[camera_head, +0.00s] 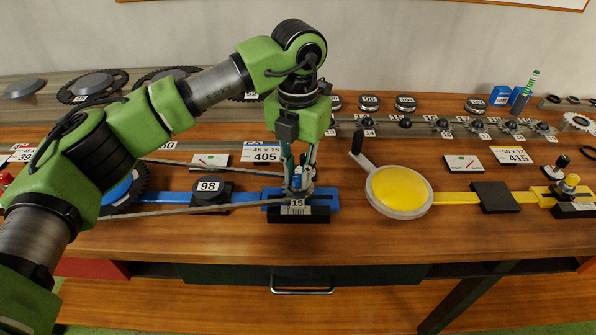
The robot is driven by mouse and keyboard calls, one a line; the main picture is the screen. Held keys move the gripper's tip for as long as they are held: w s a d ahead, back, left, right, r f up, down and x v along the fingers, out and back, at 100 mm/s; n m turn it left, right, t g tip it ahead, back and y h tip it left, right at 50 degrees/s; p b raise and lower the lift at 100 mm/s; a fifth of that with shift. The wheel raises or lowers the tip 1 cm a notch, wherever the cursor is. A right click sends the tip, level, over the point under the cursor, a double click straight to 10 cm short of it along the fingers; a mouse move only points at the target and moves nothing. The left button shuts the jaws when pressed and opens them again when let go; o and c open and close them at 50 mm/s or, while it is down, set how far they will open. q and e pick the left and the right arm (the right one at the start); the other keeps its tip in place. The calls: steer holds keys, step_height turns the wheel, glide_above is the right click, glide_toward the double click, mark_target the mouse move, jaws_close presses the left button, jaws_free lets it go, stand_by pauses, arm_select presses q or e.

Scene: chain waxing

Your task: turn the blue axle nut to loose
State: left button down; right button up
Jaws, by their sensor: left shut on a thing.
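My left gripper (299,180) points straight down over the front middle of the bench. Its fingers are closed around the blue axle nut (297,186), which they mostly hide. The nut sits on top of the slotted blue axle block (325,197) at the right end of the blue rail. A tag marked 15 (297,203) is at the front of the block. The nut's turned position cannot be made out. My right gripper is not in view.
A chain (215,209) runs left from the blue axle to a large dark sprocket. A yellow disc with a crank handle (399,190) stands close on the right. A black block marked 98 (209,188) is on the left. Several small sprockets line the back.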

mark_target(298, 177)
arm_select(q)
steer(key=c, duration=2)
jaws_free()
steer(key=shift+w+r, duration=0.1)
steer(key=shift+r, duration=0.05)
steer(key=shift+o, duration=0.5)
step_height(298, 177, up, 12)
